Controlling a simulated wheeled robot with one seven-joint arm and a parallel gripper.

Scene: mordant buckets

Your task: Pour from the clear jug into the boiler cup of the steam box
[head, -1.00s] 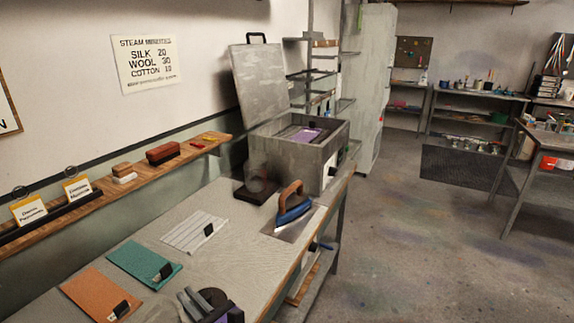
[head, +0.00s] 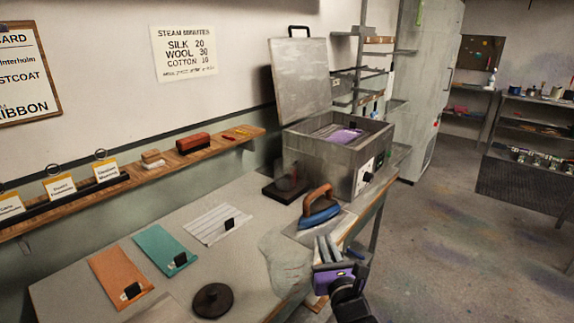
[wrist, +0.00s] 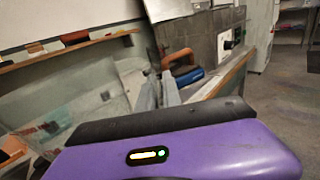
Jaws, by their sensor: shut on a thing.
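The clear jug (head: 285,268) is see-through and hard to outline, above the bench at my gripper's left; it also shows in the wrist view (wrist: 85,100). My gripper (head: 326,247) is shut on it, near the bench's front edge; its fingers show in the wrist view (wrist: 160,92). The jug's water level and exact tilt cannot be made out. The grey steam box (head: 325,160) stands at the far end of the bench, its lid (head: 299,78) raised and purple cloth inside. A faint clear cup (head: 288,178) on a dark base beside the box looks like the boiler cup.
A blue iron (head: 319,212) with a wooden handle stands on a plate between my gripper and the box. White, teal (head: 165,250) and orange (head: 122,277) cloths and a dark disc (head: 212,300) lie on the bench (head: 235,262). A wall shelf (head: 140,178) runs behind.

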